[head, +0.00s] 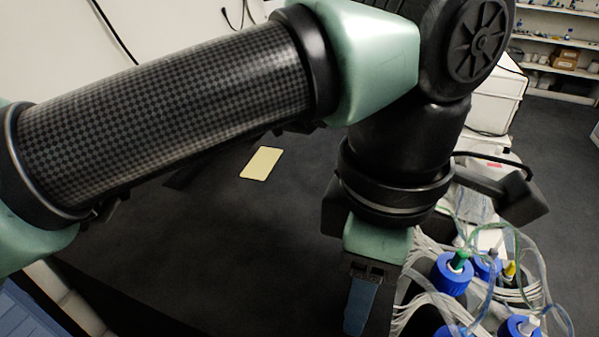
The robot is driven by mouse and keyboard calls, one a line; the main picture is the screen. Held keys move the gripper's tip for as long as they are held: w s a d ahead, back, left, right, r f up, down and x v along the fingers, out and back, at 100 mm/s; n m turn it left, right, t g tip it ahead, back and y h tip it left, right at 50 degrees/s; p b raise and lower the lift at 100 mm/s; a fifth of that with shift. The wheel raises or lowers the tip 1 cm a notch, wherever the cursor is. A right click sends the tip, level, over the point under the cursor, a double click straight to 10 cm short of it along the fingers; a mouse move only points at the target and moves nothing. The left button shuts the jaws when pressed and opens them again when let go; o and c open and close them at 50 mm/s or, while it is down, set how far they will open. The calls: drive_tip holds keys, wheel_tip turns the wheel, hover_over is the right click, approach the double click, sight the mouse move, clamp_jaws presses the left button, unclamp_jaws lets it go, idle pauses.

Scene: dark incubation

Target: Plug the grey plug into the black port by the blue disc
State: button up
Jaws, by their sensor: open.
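My gripper (361,306) hangs at the bottom centre, pointing down. One blue finger shows clearly, and nothing is seen held in it. To its right are several blue discs that look like caps, one nearer the gripper (449,280) with a green plug standing in it (460,259). A blue disc behind it (483,270) has a small grey plug-like piece (492,254) at its top. Another blue disc (513,328) at the bottom right has a pale grey piece on it (531,323). I cannot make out a black port.
A yellow plug (510,269) stands among looped clear tubes and bundled white cables (425,290) right of my gripper. A pale yellow card (261,163) lies on the dark surface left of it. White equipment (497,100) and shelves (560,45) stand behind. My arm hides much of the middle.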

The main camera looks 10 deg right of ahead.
idle(0.3)
clamp_jaws()
idle(1.2)
drive_tip(key=shift+r, duration=0.15)
drive_tip(key=shift+r+p, duration=1.85)
drive_tip(key=shift+r, duration=1.05)
